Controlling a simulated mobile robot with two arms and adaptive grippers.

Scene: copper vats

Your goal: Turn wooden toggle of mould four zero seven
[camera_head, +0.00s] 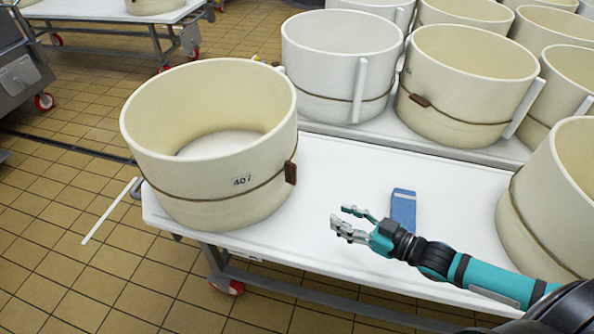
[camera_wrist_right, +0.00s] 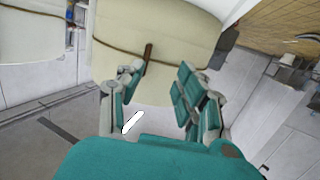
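The cream mould 407 (camera_head: 215,140) stands upright on the left end of the white table (camera_head: 340,190), with its number printed on the front wall. A cord runs around it, and the brown wooden toggle (camera_head: 291,173) sits on that cord at the mould's right side. The toggle also shows in the right wrist view (camera_wrist_right: 148,53), between and beyond my fingers. My right gripper (camera_head: 342,222) is open and empty, apart from the toggle, to its right and nearer the table's front edge. My left gripper is in neither view.
A blue object (camera_head: 403,209) lies on the table just behind my right gripper. Another cream mould (camera_head: 550,200) stands at the table's right. Several moulds (camera_head: 340,65) fill a second table behind. The white surface between mould 407 and my right gripper is clear.

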